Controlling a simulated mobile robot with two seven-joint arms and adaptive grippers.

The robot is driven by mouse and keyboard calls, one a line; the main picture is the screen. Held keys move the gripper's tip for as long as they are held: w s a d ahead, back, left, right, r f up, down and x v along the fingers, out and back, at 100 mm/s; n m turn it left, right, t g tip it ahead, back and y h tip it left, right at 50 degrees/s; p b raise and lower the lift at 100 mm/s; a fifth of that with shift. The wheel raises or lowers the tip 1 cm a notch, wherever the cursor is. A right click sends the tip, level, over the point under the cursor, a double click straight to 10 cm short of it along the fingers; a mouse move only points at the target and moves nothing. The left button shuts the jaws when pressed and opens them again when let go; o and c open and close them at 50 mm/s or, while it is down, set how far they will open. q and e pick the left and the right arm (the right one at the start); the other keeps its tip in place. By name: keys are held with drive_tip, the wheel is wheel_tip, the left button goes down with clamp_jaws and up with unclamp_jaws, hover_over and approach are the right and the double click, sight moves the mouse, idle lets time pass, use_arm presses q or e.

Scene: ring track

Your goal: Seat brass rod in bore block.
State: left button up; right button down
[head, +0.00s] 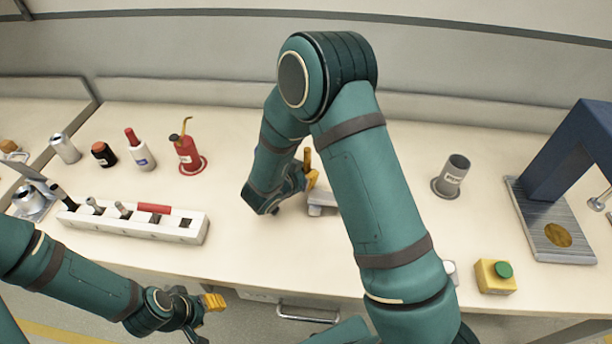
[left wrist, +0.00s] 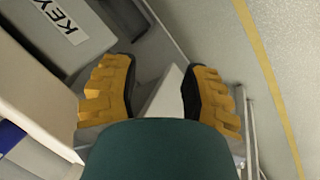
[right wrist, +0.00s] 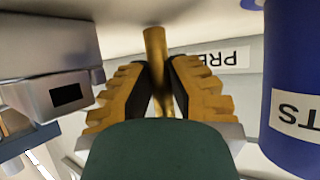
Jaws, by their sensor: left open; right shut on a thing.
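My right gripper (head: 311,180) is shut on a brass rod (head: 307,158), which stands upright above the fingers in the head view. In the right wrist view the brass rod (right wrist: 156,50) sits between the yellow fingers of the right gripper (right wrist: 160,90). A grey metal block (head: 322,202) lies on the table beside this gripper, partly hidden by my right arm; I cannot tell whether it is the bore block. No bore shows clearly. My left gripper (head: 213,302) is open and empty in front of the table edge; its spread fingers (left wrist: 160,95) show in the left wrist view.
A white rack (head: 185,232) with several tools stands at left, with bottles and a red oil can (head: 188,152) behind it. Table between rack and back is partly clear.

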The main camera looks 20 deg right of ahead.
drive_tip(key=shift+f, duration=0.2)
drive_tip(key=shift+f, duration=0.1)
drive_tip(key=c, duration=1.3)
unclamp_jaws()
